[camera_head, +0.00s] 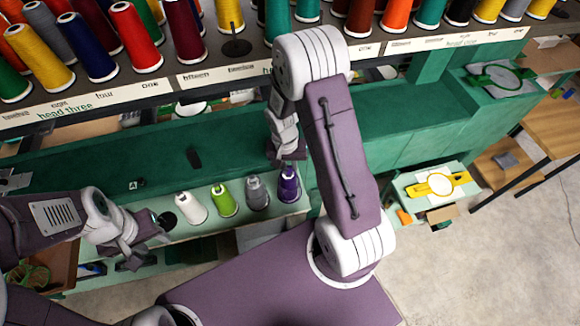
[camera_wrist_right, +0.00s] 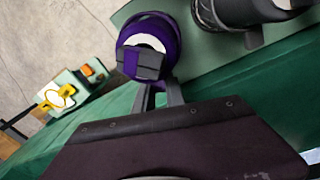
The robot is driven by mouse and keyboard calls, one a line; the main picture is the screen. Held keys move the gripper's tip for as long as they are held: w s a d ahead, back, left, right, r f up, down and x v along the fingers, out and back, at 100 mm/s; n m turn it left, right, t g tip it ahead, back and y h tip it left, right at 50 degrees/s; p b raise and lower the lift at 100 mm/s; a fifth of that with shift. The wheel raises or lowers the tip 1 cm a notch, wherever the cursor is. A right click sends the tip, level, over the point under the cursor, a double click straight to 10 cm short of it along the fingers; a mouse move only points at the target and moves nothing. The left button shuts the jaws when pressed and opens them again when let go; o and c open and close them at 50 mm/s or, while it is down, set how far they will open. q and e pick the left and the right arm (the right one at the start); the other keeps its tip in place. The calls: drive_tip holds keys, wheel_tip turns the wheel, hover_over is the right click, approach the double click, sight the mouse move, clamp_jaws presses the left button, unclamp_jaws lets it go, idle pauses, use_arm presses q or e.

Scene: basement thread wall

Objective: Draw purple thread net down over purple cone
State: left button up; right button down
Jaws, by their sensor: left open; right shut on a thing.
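The purple cone (camera_head: 289,185) stands upright at the right end of a row of cones on the pale green shelf. In the right wrist view the purple cone (camera_wrist_right: 168,35) shows from above, with a pale ring near its top. My right gripper (camera_head: 287,152) is just above it in the head view. In the wrist view its fingertips (camera_wrist_right: 140,64) are closed at the cone's near upper side. The purple net is hard to tell from the cone's purple thread; the fingers hide part of it. My left gripper (camera_head: 162,228) is open and empty, left of the white cone.
White (camera_head: 191,208), green (camera_head: 223,200) and grey (camera_head: 257,194) cones stand close together left of the purple one. A rack of coloured cones (camera_head: 134,38) runs along the top. A small table (camera_head: 430,200) with a yellow object stands at right, beside open floor.

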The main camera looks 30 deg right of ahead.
drive_tip(key=shift+w+a, duration=0.1)
drive_tip(key=shift+a, duration=0.15)
idle(0.4)
drive_tip(key=shift+f, duration=0.15)
drive_tip(key=shift+f+b, duration=0.2)
drive_tip(key=shift+b, duration=0.15)
drive_tip(key=c, duration=1.3)
unclamp_jaws()
drive_tip(key=r, duration=0.9)
drive_tip(key=shift+w+a+r+b, duration=0.1)
drive_tip(key=shift+a+b, duration=0.25)
drive_tip(key=shift+b, duration=0.05)
